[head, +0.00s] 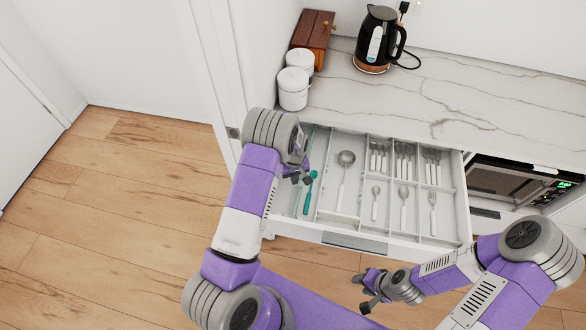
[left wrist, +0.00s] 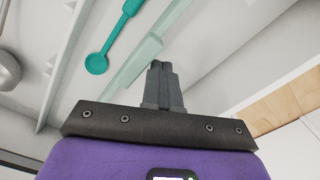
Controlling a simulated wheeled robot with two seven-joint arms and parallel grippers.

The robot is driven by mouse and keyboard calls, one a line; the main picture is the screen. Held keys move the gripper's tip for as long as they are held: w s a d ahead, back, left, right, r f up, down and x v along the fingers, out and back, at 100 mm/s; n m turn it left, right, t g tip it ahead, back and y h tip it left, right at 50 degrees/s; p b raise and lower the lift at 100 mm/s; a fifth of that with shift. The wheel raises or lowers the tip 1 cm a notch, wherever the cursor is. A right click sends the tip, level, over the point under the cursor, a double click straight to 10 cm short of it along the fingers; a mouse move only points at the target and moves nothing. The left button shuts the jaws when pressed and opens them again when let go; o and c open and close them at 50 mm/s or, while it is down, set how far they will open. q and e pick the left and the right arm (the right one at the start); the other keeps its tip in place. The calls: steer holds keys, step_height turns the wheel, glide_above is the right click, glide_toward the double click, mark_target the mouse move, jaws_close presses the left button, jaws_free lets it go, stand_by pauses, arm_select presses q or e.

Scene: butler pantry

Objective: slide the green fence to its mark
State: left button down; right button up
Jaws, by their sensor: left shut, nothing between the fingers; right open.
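The green fence (left wrist: 146,52) is a pale green strip with a small block on it, in the left part of the open drawer. In the left wrist view it runs beside a teal spoon (left wrist: 97,62); the spoon also shows in the head view (head: 308,196). My left gripper (head: 304,177) is shut and empty over the drawer's left end. Its fingertips (left wrist: 160,66) are close to the fence's block; I cannot tell whether they touch. My arm partly hides the fence in the head view. My right gripper (head: 363,292) is open in front of the drawer. I cannot make out the mark.
The drawer (head: 372,242) has fixed dividers, with a ladle (head: 345,165) and several forks and spoons in its other compartments. White canisters (head: 293,88), a wooden box (head: 313,36) and a black kettle (head: 377,45) stand on the counter. A microwave (head: 510,182) is at the right.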

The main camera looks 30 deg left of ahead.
arm_select(q)
steer(key=shift+d, duration=0.2)
step_height(320, 180, up, 7)
steer(key=a+p, duration=0.1)
steer(key=p, duration=0.3)
stand_by(0.4)
stand_by(0.3)
